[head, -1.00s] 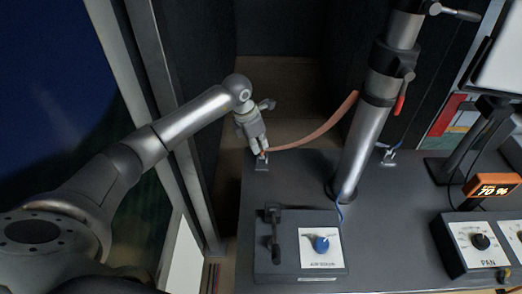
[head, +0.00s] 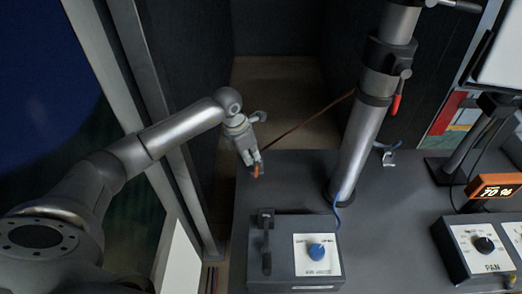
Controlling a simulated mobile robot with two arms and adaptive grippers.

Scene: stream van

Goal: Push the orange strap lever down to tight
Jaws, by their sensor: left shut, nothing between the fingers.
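The orange strap lever (head: 256,172) shows as a small orange piece at the table's back left corner, just below my left fingertips. My left gripper (head: 252,162) is shut and points down at it from above. The fingers hide part of the lever and its mount, and I cannot tell whether they touch it. A brown-orange strap (head: 308,121) runs straight from near the gripper up to the grey mast (head: 361,145). My right gripper is out of view.
A box with a blue knob (head: 318,251) and a black handle stands at the table's front left. A PAN control box (head: 484,246) and an orange display (head: 494,186) are at the right. A small metal fitting (head: 388,157) sits behind the mast. The table (head: 290,180) is clear between lever and mast.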

